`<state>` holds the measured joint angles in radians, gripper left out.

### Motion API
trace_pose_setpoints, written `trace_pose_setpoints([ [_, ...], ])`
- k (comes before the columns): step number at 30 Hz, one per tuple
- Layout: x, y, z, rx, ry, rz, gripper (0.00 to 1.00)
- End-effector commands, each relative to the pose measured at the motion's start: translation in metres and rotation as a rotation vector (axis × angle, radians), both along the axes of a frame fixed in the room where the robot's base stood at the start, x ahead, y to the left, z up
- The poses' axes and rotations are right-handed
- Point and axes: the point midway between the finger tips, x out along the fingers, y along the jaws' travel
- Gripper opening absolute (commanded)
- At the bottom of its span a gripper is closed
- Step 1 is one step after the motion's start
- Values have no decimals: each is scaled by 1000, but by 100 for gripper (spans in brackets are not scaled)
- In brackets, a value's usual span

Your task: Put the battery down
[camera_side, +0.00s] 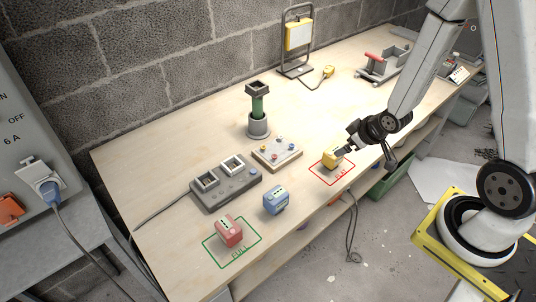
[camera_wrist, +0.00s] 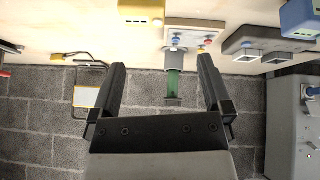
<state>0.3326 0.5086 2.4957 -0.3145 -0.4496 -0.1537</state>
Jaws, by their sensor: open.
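A yellow battery (camera_side: 331,157) stands on the bench inside the red rectangle marked FLAT, and its lower part shows at the top edge of the wrist view (camera_wrist: 142,9). My gripper (camera_side: 368,156) is open and empty, just right of the yellow battery. In the wrist view its two fingers (camera_wrist: 162,70) are spread wide with no battery between them. In the side view one finger overlaps or nearly touches the battery's right side; I cannot tell if they touch. A red battery (camera_side: 229,231) sits in the green rectangle marked FULL. A blue battery (camera_side: 275,200) stands between them (camera_wrist: 302,17).
A grey charger (camera_side: 226,188) with two sockets, a small board with coloured knobs (camera_side: 277,153) and a green tube in a grey holder (camera_side: 258,116) stand left of my gripper. A work lamp (camera_side: 298,38) stands behind. The bench's middle back is clear.

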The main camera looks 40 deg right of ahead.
Motion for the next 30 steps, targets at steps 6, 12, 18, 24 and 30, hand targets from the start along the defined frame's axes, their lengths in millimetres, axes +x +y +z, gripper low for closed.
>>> trace_pose_setpoints([
  [6, -8, 28, 37, 11, 115, -48, 100],
  [12, -27, 59, 67, 50, 223, -92, 100],
  [18, -47, 83, 88, 89, 307, -119, 100],
  [24, -56, 92, 95, 107, 343, -129, 100],
  [30, -56, 92, 95, 108, 346, -130, 100],
])
